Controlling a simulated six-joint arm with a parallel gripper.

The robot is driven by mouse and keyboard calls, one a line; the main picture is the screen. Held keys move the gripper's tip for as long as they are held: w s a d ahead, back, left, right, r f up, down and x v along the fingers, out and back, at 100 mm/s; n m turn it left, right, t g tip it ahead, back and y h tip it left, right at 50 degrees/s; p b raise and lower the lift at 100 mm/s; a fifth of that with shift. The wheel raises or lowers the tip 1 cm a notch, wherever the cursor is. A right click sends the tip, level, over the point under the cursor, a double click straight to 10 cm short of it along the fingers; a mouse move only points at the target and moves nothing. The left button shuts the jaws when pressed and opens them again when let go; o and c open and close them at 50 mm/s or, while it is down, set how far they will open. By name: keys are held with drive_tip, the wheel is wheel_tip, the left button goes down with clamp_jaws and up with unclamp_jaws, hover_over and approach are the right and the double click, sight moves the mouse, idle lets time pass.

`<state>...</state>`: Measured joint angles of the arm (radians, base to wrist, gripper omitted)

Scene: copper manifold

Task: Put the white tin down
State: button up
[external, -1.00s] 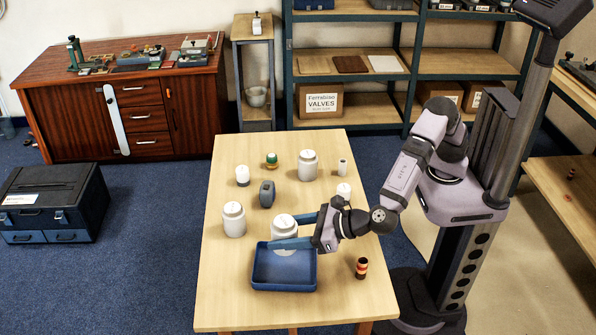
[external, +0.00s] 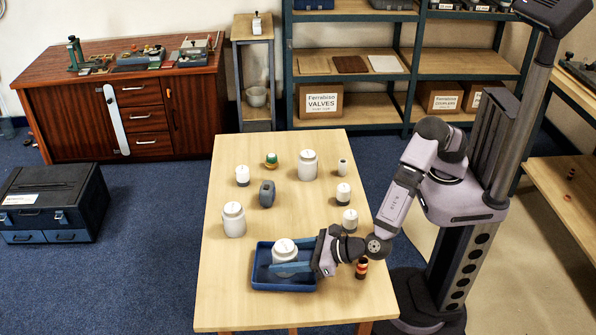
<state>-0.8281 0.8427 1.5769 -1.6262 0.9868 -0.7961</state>
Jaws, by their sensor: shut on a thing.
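A white tin (external: 285,246) with a rounded lid is held upright between the blue fingers of my gripper (external: 283,258). My gripper is shut on it, reaching in from the right. The tin is at the blue tray (external: 285,286), over its back left part. The near finger hides the tin's lower edge, so I cannot tell whether its base touches the tray floor. The tray lies near the front of the wooden table (external: 225,290), and nothing else shows in it.
Two similar white tins (external: 234,220) (external: 308,166) and several smaller white containers (external: 350,220) stand behind the tray. A grey object (external: 267,194) and a green-and-orange item (external: 271,161) stand among them. A striped cylinder (external: 361,269) is close beside my wrist. The table's front left is clear.

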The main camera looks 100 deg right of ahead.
drive_tip(key=shift+f, duration=0.1)
drive_tip(key=o, duration=1.3)
drive_tip(key=shift+s+r, duration=0.1)
drive_tip(key=shift+r, duration=0.15)
drive_tip(key=v, duration=1.1)
drive_tip(key=shift+s+a+b, duration=0.1)
drive_tip(key=shift+s+b, duration=0.25)
drive_tip(key=shift+s, duration=0.05)
